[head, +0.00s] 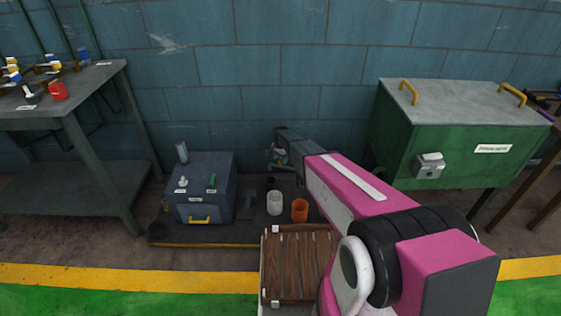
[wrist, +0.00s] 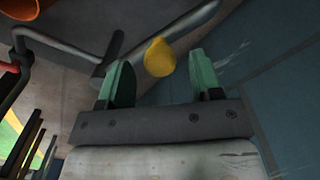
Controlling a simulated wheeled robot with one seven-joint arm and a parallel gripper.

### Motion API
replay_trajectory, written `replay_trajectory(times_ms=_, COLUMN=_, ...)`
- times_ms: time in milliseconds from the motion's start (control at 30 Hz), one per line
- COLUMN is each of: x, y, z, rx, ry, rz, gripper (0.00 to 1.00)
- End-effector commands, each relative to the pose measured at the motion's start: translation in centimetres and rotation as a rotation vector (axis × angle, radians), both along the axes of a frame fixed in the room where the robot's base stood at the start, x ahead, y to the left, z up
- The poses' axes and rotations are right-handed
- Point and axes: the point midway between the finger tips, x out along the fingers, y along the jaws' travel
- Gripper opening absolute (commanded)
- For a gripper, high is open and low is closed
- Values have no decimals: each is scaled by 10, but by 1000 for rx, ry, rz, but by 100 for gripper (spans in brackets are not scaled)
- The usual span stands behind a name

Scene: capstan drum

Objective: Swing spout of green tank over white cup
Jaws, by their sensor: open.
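The white cup (head: 274,202) stands upright on the low dark platform, just left of an orange cup (head: 299,210). My gripper (head: 278,156) is behind and above the cups, near the blue wall. In the wrist view its two green fingers (wrist: 162,76) are apart. A yellow knob (wrist: 160,57) shows between the fingertips, beside a grey pipe-like bar (wrist: 180,37); I cannot tell whether the fingers touch the knob. I cannot be sure that this bar is the spout. No green tank shows clearly near the cups; my arm hides part of that area.
A dark box (head: 202,208) with a yellow handle stands left of the cups. A wooden slatted crate (head: 297,265) is in front of them. A green cabinet (head: 445,145) stands right, a grey workbench (head: 75,90) left. An orange rim (wrist: 22,10) shows in the wrist view.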

Motion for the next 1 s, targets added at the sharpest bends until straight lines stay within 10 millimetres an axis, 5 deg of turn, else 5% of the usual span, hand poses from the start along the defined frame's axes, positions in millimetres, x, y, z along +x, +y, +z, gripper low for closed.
replay_trajectory(times_ms=400, x=0, y=0, z=-14, rx=0, ry=-1, rz=0, gripper=59)
replay_trajectory(times_ms=600, x=0, y=0, z=-14, rx=1, ry=-1, rz=0, gripper=0)
replay_trajectory(times_ms=1000, x=-8, y=3, z=-13, rx=1, ry=-1, rz=68, gripper=0)
